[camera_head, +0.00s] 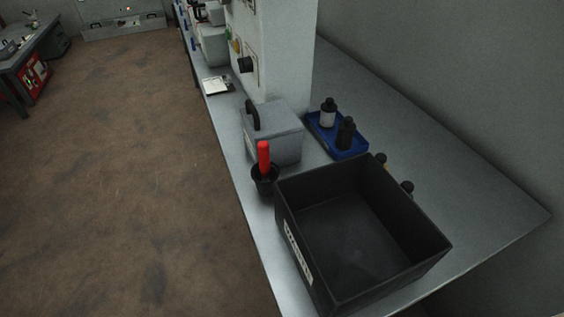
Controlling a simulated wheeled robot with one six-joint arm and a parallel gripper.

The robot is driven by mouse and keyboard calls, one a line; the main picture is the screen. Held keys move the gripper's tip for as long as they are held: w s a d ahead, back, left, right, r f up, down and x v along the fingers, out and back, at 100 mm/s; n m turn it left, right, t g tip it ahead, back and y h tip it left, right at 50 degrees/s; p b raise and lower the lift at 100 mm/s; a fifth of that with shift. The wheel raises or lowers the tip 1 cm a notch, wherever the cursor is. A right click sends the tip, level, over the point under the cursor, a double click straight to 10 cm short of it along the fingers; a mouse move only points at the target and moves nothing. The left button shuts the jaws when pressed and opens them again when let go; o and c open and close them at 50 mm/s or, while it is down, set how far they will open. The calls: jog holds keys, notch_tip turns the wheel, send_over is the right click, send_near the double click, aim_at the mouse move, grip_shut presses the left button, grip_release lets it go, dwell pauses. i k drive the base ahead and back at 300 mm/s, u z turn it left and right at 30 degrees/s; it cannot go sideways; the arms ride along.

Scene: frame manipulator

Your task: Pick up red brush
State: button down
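A red brush (263,156) stands upright in a small black cup (265,182) near the left edge of the grey bench. Only its red handle shows; its lower end is hidden inside the cup. The cup stands between a grey box and a large black bin, close to the bin's left corner. My gripper is not in view.
The grey box (283,139) has a black handle. The empty black bin (300,259) fills the bench front. A blue tray (352,154) holds bottles. The bench (443,159) is clear at right. The brown floor (120,190) is open at left.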

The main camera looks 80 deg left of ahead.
aim_at(263, 146)
jog(key=k, duration=0.35)
jog(key=z, duration=1.65)
jog(key=i, duration=0.65)
jog(key=u, duration=4.4)
jog(key=i, duration=0.5)
